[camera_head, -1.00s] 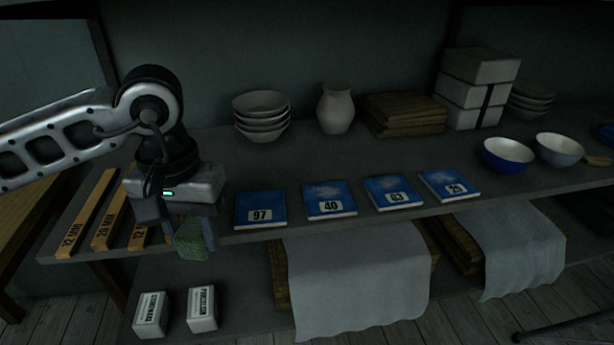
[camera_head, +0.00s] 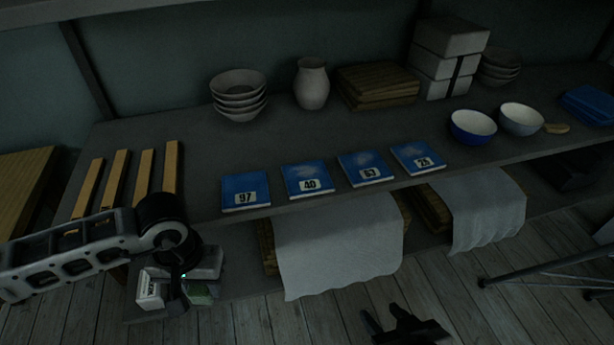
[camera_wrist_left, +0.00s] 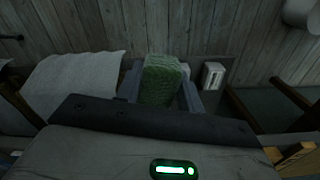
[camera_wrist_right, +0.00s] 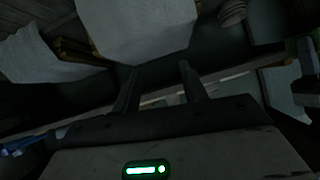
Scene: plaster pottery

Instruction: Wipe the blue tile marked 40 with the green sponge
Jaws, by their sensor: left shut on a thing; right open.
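The blue tile marked 40 (camera_head: 305,173) lies flat near the shelf's front edge, between the tiles marked 97 and 63. My left gripper (camera_wrist_left: 160,82) is shut on the green sponge (camera_wrist_left: 163,76), seen between its fingers in the left wrist view. In the head view the sponge (camera_head: 201,292) is mostly hidden by the wrist. It is low at the left, below the upper shelf's front edge and apart from the tile. My right gripper (camera_wrist_right: 158,82) is open and empty. Its dark fingers also show at the bottom of the head view (camera_head: 384,317), below and in front of the shelves.
Blue tiles 97 (camera_head: 244,186), 63 (camera_head: 362,162) and 25 (camera_head: 415,153) lie in the same row. Wooden strips (camera_head: 145,175) lie at left. Bowls (camera_head: 240,95) and a vase (camera_head: 312,85) stand behind. A cloth (camera_head: 340,245) hangs from the lower shelf.

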